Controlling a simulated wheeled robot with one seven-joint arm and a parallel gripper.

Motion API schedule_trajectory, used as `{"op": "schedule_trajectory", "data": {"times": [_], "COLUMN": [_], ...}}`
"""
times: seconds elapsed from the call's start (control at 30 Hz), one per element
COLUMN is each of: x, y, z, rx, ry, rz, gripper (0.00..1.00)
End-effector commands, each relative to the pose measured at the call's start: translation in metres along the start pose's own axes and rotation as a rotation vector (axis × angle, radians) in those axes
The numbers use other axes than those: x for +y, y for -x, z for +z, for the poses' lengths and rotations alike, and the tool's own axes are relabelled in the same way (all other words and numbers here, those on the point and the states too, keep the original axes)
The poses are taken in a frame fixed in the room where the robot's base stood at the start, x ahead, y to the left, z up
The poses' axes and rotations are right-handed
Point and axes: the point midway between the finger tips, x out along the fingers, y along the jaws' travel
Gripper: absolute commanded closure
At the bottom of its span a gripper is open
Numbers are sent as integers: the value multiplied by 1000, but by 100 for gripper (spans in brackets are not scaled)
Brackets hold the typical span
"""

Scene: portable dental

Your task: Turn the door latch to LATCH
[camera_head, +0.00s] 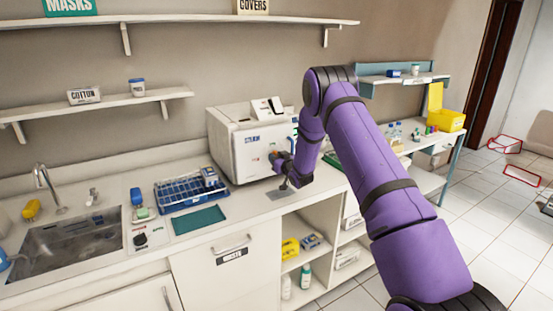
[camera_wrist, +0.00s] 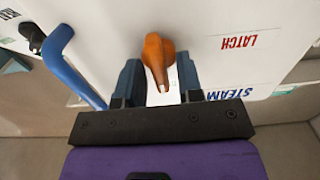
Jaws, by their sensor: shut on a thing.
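The door latch (camera_wrist: 155,52) is an orange teardrop-shaped knob on the white door of a box-shaped machine (camera_head: 232,140). In the wrist view its narrow end points down towards my gripper (camera_wrist: 161,80). The two dark fingers stand on either side of the latch, shut on it. The red LATCH label (camera_wrist: 238,42) appears upside down to the right of the knob, and the narrow end does not point at it. In the head view my gripper (camera_head: 277,160) is at the machine's front, and the arm partly hides the door.
A blue bar handle (camera_wrist: 62,65) is left of the latch in the wrist view. A blue rack (camera_head: 180,195) and a teal mat (camera_head: 199,220) are on the counter left of the machine. A sink (camera_head: 75,245) is farther left. Open shelves lie below the counter.

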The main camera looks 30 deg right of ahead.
Motion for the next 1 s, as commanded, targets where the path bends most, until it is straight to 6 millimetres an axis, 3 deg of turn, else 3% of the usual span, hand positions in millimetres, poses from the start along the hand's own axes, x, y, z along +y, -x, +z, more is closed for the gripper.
{"op": "schedule_trajectory", "data": {"times": [0.37, 1.0], "x": [-2, -5], "y": [0, 0], "z": [0, 2], "rx": [-1, -1], "ry": [183, 785], "rz": [-1, -2], "gripper": [90, 90]}}
